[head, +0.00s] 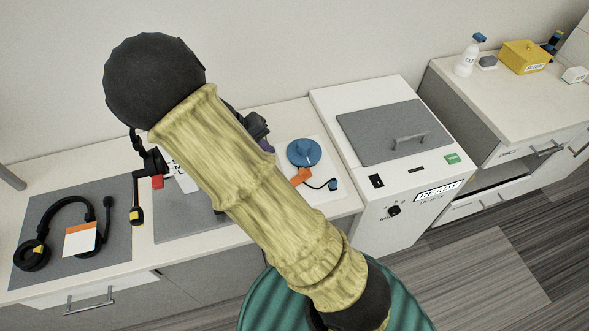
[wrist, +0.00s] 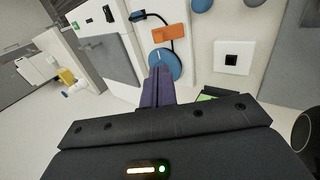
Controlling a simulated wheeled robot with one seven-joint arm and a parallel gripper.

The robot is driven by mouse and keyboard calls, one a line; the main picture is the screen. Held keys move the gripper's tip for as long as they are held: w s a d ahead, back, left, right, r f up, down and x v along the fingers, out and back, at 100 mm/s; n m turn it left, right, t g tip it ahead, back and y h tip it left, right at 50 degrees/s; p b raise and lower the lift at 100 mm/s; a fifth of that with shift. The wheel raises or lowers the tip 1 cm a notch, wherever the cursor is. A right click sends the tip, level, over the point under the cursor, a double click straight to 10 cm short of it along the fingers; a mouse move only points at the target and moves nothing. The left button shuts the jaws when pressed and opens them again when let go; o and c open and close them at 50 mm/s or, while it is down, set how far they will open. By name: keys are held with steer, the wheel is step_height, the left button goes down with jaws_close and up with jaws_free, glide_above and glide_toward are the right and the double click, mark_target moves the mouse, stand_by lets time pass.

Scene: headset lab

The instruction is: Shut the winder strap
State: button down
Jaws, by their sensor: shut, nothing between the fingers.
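The winder is a blue disc (head: 304,152) on a pale panel at the right end of the bench. An orange piece (head: 301,176), which looks like its strap, sticks out at the disc's lower edge. A dark cable curves from there to a small blue plug (head: 332,184). In the wrist view the blue disc (wrist: 172,60) lies just beyond my gripper (wrist: 159,69), with the orange piece (wrist: 171,33) apart from the fingertips. My gripper's purple fingers are together and empty. In the head view my arm hides most of the gripper.
A black headset (head: 62,235) with a tag lies on a grey mat at left. A second headset part hangs behind my arm. A white cabinet (head: 352,190) with a handled grey lid stands right of the bench. A far counter holds a spray bottle (head: 467,58) and a yellow box (head: 524,56).

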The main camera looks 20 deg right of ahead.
mark_target(300, 171)
steer(key=p+x, duration=0.2)
steer(key=x, duration=1.2)
steer(key=shift+f, duration=0.1)
